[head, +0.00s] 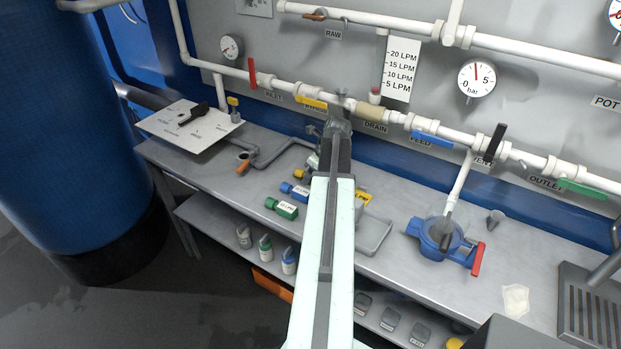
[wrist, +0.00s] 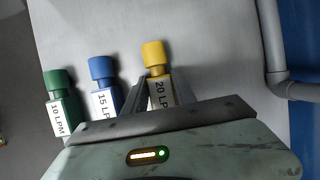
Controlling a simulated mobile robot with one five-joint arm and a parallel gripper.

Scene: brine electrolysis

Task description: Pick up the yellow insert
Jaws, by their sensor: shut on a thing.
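The yellow insert (wrist: 154,54), labelled 20 LPM, lies between the fingers of my gripper (wrist: 159,88) in the wrist view. My gripper is shut on its labelled body, and its yellow cap sticks out beyond the fingers. In the head view only the yellow cap (head: 299,174) shows clearly, left of my arm; my arm hides most of the gripper. I cannot tell whether the insert touches the bench top or is just above it.
The blue 15 LPM insert (wrist: 102,70) and green 10 LPM insert (wrist: 59,82) lie close to the left. Behind the bench (head: 395,268) run white pipes with coloured valve handles.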

